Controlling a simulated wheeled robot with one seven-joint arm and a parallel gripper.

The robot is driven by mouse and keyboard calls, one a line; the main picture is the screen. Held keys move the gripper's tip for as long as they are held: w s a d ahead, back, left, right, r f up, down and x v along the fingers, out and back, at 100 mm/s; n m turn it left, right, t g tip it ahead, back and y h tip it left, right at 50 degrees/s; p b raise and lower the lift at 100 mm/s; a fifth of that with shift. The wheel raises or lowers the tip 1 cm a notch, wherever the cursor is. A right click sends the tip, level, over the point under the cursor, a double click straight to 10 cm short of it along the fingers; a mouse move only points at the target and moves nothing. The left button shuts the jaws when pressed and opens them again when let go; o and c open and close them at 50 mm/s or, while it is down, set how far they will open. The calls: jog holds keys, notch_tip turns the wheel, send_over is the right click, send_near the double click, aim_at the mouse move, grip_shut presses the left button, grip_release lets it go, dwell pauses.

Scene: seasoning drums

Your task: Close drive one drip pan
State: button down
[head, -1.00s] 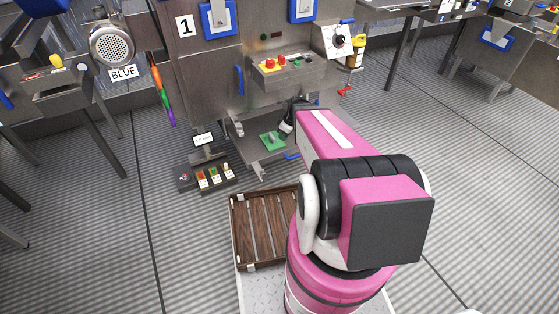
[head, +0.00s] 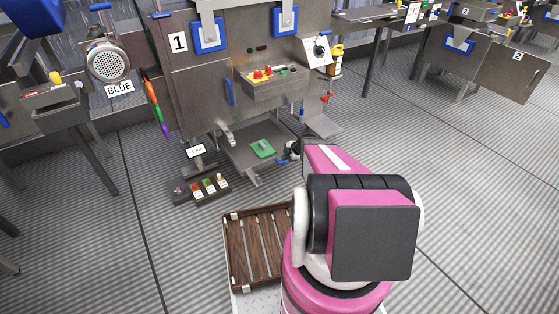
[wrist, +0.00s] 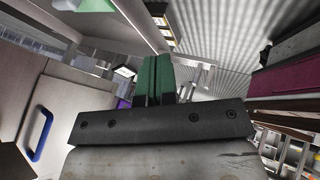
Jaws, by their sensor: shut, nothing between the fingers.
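The grey drip pan (head: 243,158) of drive one sticks out low under the machine marked 1. A green patch (head: 262,148) lies on it, and a small blue part (head: 281,161) shows by its right front. My gripper (wrist: 155,62) shows in the wrist view as two green fingers pressed together, with nothing between them. In the head view my arm hides most of the gripper, close to the pan's right side. I cannot tell whether the fingers touch the pan.
The machine's front has a blue handle (head: 229,92) and a button box (head: 268,82). A low box of coloured switches (head: 205,188) stands on the floor to the left. A wooden slatted tray (head: 238,254) is beside my arm. The floor at the right is clear.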

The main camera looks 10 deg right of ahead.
aim_at(268, 163)
jog(key=shift+w+a+f, duration=0.95)
jog(key=shift+w+f, duration=0.2)
jog(key=shift+f, duration=0.05)
jog(key=shift+w+a+f, duration=0.95)
jog(key=shift+w+f, duration=0.15)
jog(key=shift+f, duration=0.05)
jog(key=shift+w+a+f, duration=0.95)
jog(key=shift+w+f, duration=0.2)
jog(key=shift+f, duration=0.05)
jog(key=w+a, duration=0.3)
jog(key=w, duration=0.6)
jog(key=w+a, duration=0.3)
jog(key=w, duration=0.7)
jog(key=w+a, duration=0.3)
jog(key=w, duration=0.6)
jog(key=shift+w+a, duration=0.1)
jog(key=shift+w, duration=0.25)
